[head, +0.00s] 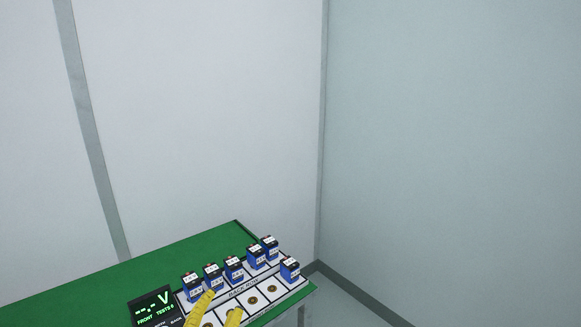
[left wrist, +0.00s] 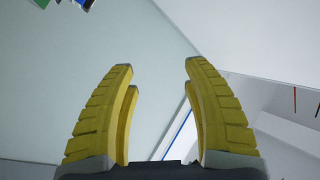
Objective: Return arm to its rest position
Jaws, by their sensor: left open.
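My left gripper (head: 221,305) shows at the bottom of the head view as two yellow fingers, spread apart. They are in front of the white battery tray (head: 284,289). The left wrist view shows the same fingers wide apart with nothing between them (left wrist: 160,85). Blue batteries with black tops stand along the tray's back row, such as this one (head: 234,269). Whether the fingers touch the tray cannot be told. My right gripper is not in view.
The tray is on a green table (head: 180,262). Several front places with round contacts (head: 251,301) are empty. Pale walls (head: 210,120) stand behind; the space above the table is clear.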

